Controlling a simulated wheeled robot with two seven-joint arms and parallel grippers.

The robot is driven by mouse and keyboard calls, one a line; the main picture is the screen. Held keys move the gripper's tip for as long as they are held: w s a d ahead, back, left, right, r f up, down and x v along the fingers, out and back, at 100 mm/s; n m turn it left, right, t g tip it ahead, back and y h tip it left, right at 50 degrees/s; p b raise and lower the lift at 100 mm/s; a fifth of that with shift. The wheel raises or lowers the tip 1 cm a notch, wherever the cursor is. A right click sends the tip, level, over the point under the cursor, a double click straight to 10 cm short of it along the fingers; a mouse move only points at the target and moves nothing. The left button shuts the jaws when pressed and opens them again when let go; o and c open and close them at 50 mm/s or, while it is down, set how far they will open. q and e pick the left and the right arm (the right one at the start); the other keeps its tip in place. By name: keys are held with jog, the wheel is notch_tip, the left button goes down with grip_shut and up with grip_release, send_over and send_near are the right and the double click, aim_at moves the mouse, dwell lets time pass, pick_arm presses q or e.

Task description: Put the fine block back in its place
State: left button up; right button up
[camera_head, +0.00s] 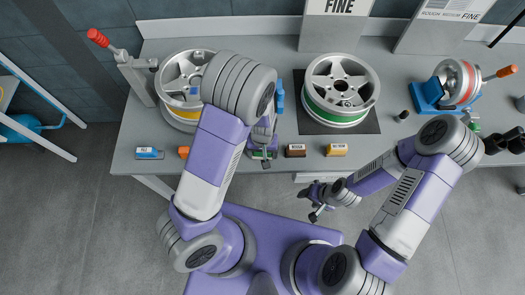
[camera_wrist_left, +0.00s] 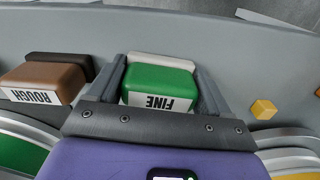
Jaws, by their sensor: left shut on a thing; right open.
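The fine block (camera_wrist_left: 158,85) is green with a white label reading FINE and a pale base. My left gripper (camera_wrist_left: 160,88) is shut on it, with one finger on each side. In the head view the left gripper (camera_head: 263,157) is at the table's front edge and its arm covers most of it. I cannot tell whether the block touches the table. My right gripper (camera_head: 316,212) is open and empty, in front of the table, away from the blocks.
The brown ROUGH block (camera_head: 295,150) sits beside the left gripper, with a yellow block (camera_head: 337,149) further right. A blue block (camera_head: 148,154) lies left. A green-banded wheel (camera_head: 341,90) stands on a dark mat (camera_head: 370,126); a yellow-banded wheel (camera_head: 181,80) stands left. A FINE sign (camera_head: 334,25) is behind.

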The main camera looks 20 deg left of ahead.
pick_arm(q)
jog(key=o, duration=0.5)
jog(key=shift+f, duration=0.25)
jog(key=o, duration=0.3)
jog(key=shift+r, duration=0.1)
jog(key=shift+o, duration=0.2)
jog(key=r, duration=0.2)
jog(key=r+p, duration=0.1)
jog(key=r, duration=0.2)
jog(key=s+r+p, duration=0.1)
jog(key=r, duration=0.1)
jog(key=shift+d+r, duration=0.1)
jog(key=shift+r, duration=0.2)
